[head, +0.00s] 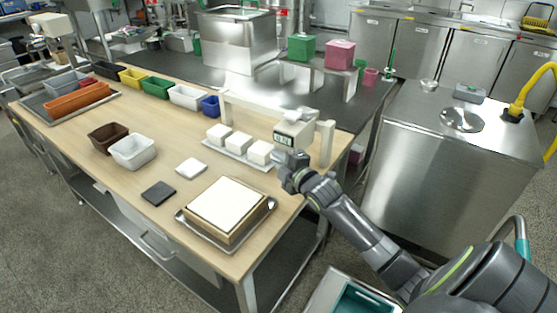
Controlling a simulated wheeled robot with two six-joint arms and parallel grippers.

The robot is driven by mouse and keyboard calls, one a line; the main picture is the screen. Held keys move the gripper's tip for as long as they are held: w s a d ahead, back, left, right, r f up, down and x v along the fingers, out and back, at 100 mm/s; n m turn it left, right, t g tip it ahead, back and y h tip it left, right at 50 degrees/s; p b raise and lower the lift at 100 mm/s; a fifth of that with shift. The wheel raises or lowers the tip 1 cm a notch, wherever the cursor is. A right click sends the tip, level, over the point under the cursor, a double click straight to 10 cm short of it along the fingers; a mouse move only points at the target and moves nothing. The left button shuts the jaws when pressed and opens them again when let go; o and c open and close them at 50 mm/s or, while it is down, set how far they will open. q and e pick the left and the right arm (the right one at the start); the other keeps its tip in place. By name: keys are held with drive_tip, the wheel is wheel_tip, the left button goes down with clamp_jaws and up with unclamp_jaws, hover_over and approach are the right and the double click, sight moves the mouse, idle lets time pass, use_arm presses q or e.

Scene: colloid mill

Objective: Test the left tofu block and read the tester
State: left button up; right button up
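Three white tofu blocks stand in a row on a pale tray (232,152): the left block (219,134), the middle block (238,142) and the right block (260,152). A white tester (296,125) with a small dark display (283,139) is just right of the right block, by a pale stand. The digits are too small to read. My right gripper (284,160) is directly below the display, close to the tester and right of the blocks. Its fingers are small and partly hidden, so I cannot tell whether it holds the tester. My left gripper is out of view.
A white slab in a wooden frame (228,235) sits on a metal tray at the table's front. A white square (191,168), a dark square (158,193) and brown (108,137) and white tubs (133,151) lie left of it. Coloured bins line the back edge.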

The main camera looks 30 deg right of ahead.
drive_tip(key=shift+f, duration=0.15)
clamp_jaws()
